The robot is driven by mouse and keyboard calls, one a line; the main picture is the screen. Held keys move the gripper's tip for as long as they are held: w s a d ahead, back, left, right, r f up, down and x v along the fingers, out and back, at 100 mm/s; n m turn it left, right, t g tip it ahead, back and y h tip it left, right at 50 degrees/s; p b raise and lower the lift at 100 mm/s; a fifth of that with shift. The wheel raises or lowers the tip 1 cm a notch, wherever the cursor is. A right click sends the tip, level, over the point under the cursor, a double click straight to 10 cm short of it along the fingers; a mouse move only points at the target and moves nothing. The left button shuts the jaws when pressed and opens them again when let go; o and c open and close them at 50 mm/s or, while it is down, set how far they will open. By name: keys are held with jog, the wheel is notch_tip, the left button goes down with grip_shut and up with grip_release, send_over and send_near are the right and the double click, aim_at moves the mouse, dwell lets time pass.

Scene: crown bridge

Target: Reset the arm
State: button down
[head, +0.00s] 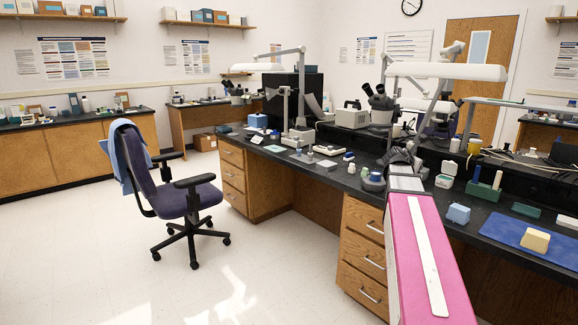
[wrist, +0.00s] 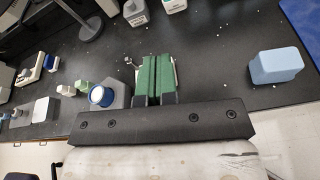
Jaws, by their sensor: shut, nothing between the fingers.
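My pink and white arm reaches from the lower right of the head view over the black bench (head: 330,180). My gripper (wrist: 156,78) shows in the wrist view with its two green finger pads side by side, shut and with nothing between them. It is over the black bench top. In the head view my gripper's dark body is above the bench, but its fingertips cannot be made out.
A light blue block (wrist: 275,66) sits right of my gripper, and a grey holder with a blue round top (wrist: 102,96) sits close on its left. A microscope (head: 382,105) and a lamp arm stand behind. A purple chair (head: 185,195) stands on open floor.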

jog(key=s+a+f+m+g+y, duration=0.25)
jog(key=a+f+m, duration=0.4)
jog(key=f, duration=0.45)
jog(key=s+a+f+m+g+y, duration=0.25)
jog(key=s+a+f+m, duration=0.35)
jog(key=f, duration=0.5)
jog(key=s+a+f+m+g+y, duration=0.4)
jog(key=s+a+f+m+y, duration=0.2)
jog(key=s+a+f+m, duration=0.5)
jog(key=s+a+f, duration=0.2)
jog(key=a+f, duration=0.3)
jog(key=shift+s+a+m, duration=0.15)
jog(key=shift+a+m, duration=0.2)
jog(key=shift+a, duration=0.05)
